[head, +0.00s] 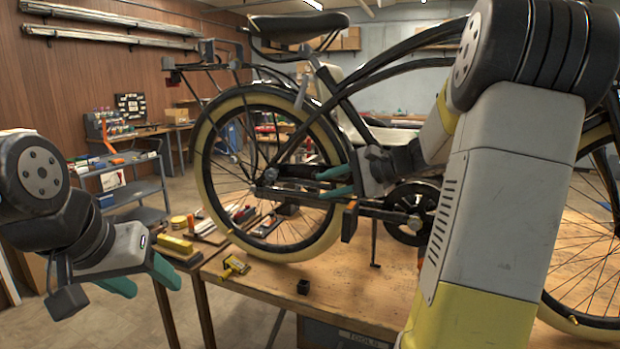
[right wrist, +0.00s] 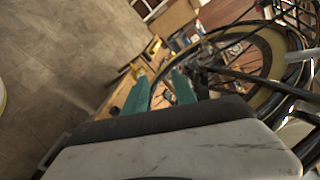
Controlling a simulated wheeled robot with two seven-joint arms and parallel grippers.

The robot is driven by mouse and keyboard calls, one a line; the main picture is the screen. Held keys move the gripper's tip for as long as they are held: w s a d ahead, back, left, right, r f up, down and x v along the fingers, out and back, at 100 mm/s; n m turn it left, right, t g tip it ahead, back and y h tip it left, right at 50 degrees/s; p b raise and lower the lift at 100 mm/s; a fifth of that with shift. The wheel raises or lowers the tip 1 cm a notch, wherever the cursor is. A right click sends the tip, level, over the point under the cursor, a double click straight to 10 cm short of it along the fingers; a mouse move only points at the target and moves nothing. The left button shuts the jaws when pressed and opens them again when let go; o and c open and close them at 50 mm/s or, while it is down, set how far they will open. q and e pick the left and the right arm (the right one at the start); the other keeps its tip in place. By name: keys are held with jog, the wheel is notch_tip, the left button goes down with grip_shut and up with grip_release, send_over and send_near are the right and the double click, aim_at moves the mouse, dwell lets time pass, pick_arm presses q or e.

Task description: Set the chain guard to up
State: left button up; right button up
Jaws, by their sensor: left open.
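The bike (head: 335,85) stands on the wooden bench, with its chainring and crank (head: 412,212) exposed at the middle right. A pale cream panel (head: 352,118) shows behind the seat tube; I cannot tell whether it is the chain guard. A dark bar (head: 300,198) runs from the rear hub toward the crank. My right gripper (head: 334,182) is at the rear wheel side, between hub and crank, its teal fingers apart, near the dark bar. Its fingers (right wrist: 160,92) also look apart in the right wrist view. My left gripper (head: 146,280) is open and empty, left of the bench.
The wooden bench (head: 345,290) carries a small black block (head: 303,287) and a yellow tool (head: 235,266). A side bench with several tools stands left of the rear wheel (head: 297,250). A blue-grey shelf cart (head: 135,190) stands farther left. My right arm hides part of the bike.

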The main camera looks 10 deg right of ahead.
aim_at(351, 176)
jog(key=w+d+m+t, duration=0.1)
jog(key=d, duration=0.1)
jog(key=w+d+m+t, duration=0.1)
jog(key=w+d, duration=0.1)
jog(key=d, duration=0.1)
jog(key=w+d+m+t, duration=0.1)
jog(key=w+d, duration=0.1)
jog(key=shift+w+d+f+m, duration=0.1)
jog(key=shift+w+d+m, duration=0.1)
jog(key=shift+d+m, duration=0.15)
jog(key=x, duration=0.7)
jog(key=shift+w, duration=0.4)
grip_shut()
